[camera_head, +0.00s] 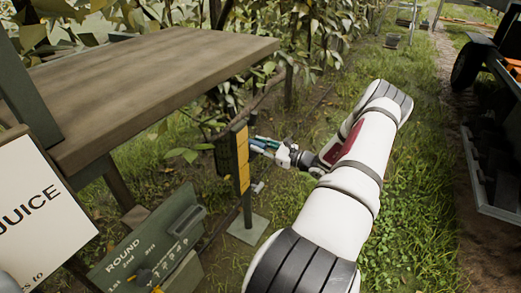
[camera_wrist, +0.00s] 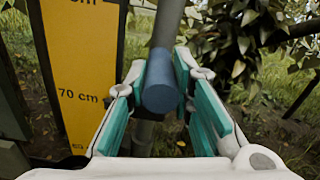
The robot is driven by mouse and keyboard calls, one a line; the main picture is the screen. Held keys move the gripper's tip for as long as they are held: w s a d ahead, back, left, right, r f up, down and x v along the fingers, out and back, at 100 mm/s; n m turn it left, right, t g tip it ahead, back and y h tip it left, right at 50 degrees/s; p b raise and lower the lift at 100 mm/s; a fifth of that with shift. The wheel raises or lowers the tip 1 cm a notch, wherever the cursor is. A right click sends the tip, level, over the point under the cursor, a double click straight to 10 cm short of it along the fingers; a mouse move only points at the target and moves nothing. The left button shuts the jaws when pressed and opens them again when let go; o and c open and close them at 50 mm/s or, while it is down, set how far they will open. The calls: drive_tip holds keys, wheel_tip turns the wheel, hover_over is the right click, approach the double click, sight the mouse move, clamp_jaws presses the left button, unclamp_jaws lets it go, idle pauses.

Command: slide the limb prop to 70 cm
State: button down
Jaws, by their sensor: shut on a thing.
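The limb prop (camera_head: 246,205) stands upright beside the table, on a square grey foot plate (camera_head: 248,229). A yellow scale board (camera_head: 240,160) is at its side; in the wrist view the scale (camera_wrist: 82,60) reads "70 cm", with cut-off marks above and below. My gripper (camera_head: 266,144) reaches in from the right and is shut on the prop's blue handle (camera_wrist: 161,97), which sits between the teal finger pads. In the wrist view the handle's end appears about level with the 70 cm line, though the viewing angle makes this uncertain. The prop's top is hidden.
A wooden table (camera_head: 150,85) overhangs at left. A green sorting box (camera_head: 150,245) and a "JUICE" sign (camera_head: 40,205) are at lower left. Leafy branches (camera_head: 265,40) hang behind the prop. Open grass (camera_head: 420,190) lies to the right, before a dark cart (camera_head: 490,130).

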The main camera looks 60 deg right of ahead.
drive_tip(key=shift+d+r, duration=0.1)
drive_tip(key=shift+r, duration=0.05)
drive_tip(key=c, duration=1.7)
unclamp_jaws()
drive_tip(key=s, duration=0.8)
drive_tip(key=s+d, duration=0.1)
drive_tip(key=s, duration=0.3)
